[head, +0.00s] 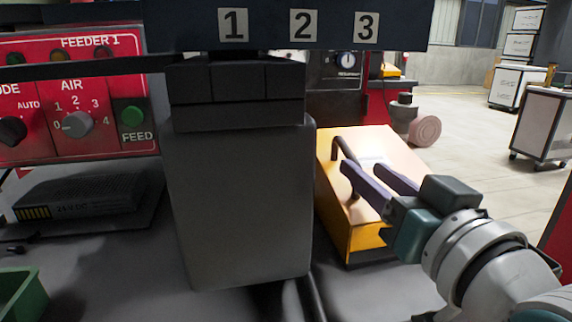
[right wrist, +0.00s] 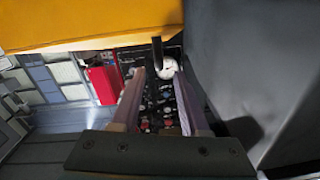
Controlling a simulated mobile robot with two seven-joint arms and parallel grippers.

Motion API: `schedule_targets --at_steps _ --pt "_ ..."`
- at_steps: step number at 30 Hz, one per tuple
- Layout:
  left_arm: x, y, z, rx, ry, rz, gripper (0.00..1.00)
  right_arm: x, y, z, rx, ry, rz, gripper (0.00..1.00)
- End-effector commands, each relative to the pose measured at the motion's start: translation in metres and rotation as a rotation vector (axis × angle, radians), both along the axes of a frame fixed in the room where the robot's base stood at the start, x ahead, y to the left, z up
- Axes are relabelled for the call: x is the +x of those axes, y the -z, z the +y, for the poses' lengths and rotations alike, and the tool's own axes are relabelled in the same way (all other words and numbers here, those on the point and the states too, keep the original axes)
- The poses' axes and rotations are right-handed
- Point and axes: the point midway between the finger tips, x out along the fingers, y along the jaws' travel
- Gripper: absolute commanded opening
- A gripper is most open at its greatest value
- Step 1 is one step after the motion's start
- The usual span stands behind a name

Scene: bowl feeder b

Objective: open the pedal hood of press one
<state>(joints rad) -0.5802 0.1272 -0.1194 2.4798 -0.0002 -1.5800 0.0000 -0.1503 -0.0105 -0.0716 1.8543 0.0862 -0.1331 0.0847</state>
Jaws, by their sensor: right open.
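The yellow hood (head: 362,232) is a box with a sloping top at the centre right of the head view. In the right wrist view the hood (right wrist: 90,22) fills the upper left. A dark bent handle (head: 342,148) rises from its left side. My right gripper (head: 364,170) is open, its two fingers over the hood and close to the handle. In the right wrist view the handle (right wrist: 158,52) hangs in the gap just ahead of the open fingertips (right wrist: 160,76). I cannot tell whether a finger touches it. The hood looks closed. My left gripper is not in view.
A grey column (head: 240,200) stands close left of the hood, under a dark beam (head: 400,30) with signs 1, 2 and 3. A red feeder panel (head: 80,100) and a green bin (head: 18,295) are at left. Open floor and white carts (head: 545,125) lie at right.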

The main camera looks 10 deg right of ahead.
Motion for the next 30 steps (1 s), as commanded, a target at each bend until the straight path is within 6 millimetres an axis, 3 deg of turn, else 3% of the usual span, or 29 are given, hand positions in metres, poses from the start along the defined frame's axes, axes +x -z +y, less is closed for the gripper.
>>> schedule_targets --at_steps 15,28,30 --pt "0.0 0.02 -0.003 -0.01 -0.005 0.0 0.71 0.081 0.0 0.007 0.0 -0.001 0.0 0.45" --pt "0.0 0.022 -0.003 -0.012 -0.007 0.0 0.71 0.093 -0.002 0.008 0.0 0.0 0.002 0.45" --pt "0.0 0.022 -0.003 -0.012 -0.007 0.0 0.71 0.093 -0.002 0.008 0.0 0.0 0.002 0.39"
